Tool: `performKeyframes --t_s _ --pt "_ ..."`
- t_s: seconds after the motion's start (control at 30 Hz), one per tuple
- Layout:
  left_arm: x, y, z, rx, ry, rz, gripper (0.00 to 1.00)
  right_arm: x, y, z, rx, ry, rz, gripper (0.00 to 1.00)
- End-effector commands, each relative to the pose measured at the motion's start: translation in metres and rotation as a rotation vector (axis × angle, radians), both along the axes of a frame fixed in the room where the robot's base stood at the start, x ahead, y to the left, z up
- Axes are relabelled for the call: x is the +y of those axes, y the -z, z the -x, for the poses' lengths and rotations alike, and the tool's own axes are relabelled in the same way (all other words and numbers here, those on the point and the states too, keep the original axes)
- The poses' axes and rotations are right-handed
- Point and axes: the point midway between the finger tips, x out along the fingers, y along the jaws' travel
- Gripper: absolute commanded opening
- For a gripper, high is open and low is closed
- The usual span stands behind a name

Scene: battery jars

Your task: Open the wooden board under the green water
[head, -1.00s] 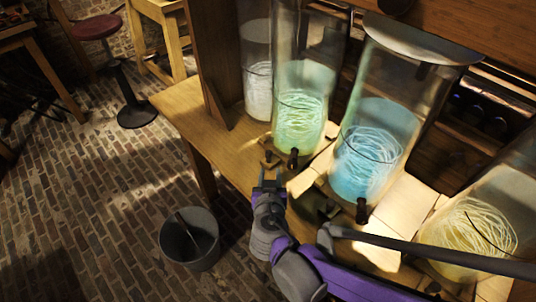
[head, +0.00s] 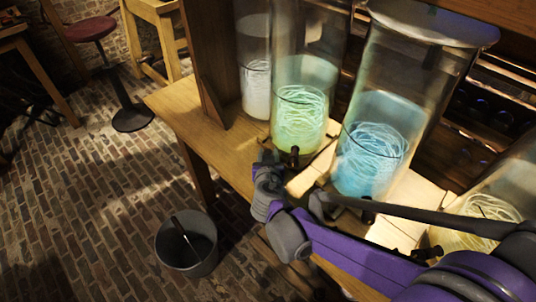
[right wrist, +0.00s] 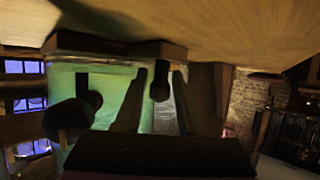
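The jar of green water (head: 298,122) stands on the bench, with pale coiled strands inside. A dark knob or tap (head: 294,154) is at its front base. The wooden board under it is mostly hidden behind my arm and the jar in the head view. My right gripper (head: 266,157) is at the bench edge, just front-left of the green jar's base. In the right wrist view, upside down, the two fingers (right wrist: 156,100) are apart, with a dark knob (right wrist: 160,82) on a small wooden piece (right wrist: 160,49) seen between them; contact cannot be told. The green jar (right wrist: 112,82) is beside it. My left gripper is not seen.
A jar of blue water (head: 372,150) stands right of the green one, a pale jar (head: 257,90) left, and a yellow one (head: 470,225) far right. A dark bucket (head: 187,243) and a red stool (head: 91,29) stand on the brick floor.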

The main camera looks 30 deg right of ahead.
Motion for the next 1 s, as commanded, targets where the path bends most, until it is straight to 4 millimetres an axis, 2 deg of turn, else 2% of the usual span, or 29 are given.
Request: performKeyframes --t_s 0.07,0.2,0.3,1.0 --pt "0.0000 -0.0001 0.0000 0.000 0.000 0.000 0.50 0.0002 -0.0001 0.0001 0.000 0.000 0.000 0.39" --pt "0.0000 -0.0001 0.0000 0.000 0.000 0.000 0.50 0.0002 -0.0001 0.0002 0.000 0.000 0.000 0.13" --pt "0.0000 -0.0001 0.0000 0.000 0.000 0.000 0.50 0.0003 -0.0001 0.0003 0.000 0.000 0.000 0.00" --pt "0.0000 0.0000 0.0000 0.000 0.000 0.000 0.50 0.0003 0.0001 0.0005 0.000 0.000 0.000 0.00"
